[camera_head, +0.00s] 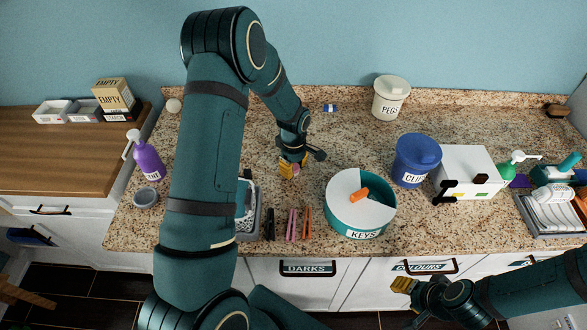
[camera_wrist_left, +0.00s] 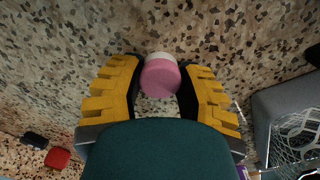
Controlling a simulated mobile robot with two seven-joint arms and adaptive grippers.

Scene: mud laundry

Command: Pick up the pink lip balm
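The pink lip balm (camera_wrist_left: 160,76), a small round pink piece with a white end, sits between the yellow fingers of my left gripper (camera_wrist_left: 161,70) in the left wrist view. Both dark finger pads appear to press against its sides. In the head view my left gripper (camera_head: 292,168) points down at the middle of the counter, and a bit of pink shows between its fingers. I cannot tell whether the balm still touches the counter. My right gripper (camera_head: 405,285) is at the lower right, in front of the counter; its finger opening is not clear.
Pegs (camera_head: 291,224) lie in front of the left gripper. A teal KEYS tub (camera_head: 345,218) and blue lidded tub (camera_head: 416,160) stand to the right. A grey basket (camera_head: 249,222) is partly behind my left arm. A purple bottle (camera_head: 148,160) stands left. The back middle counter is mostly clear.

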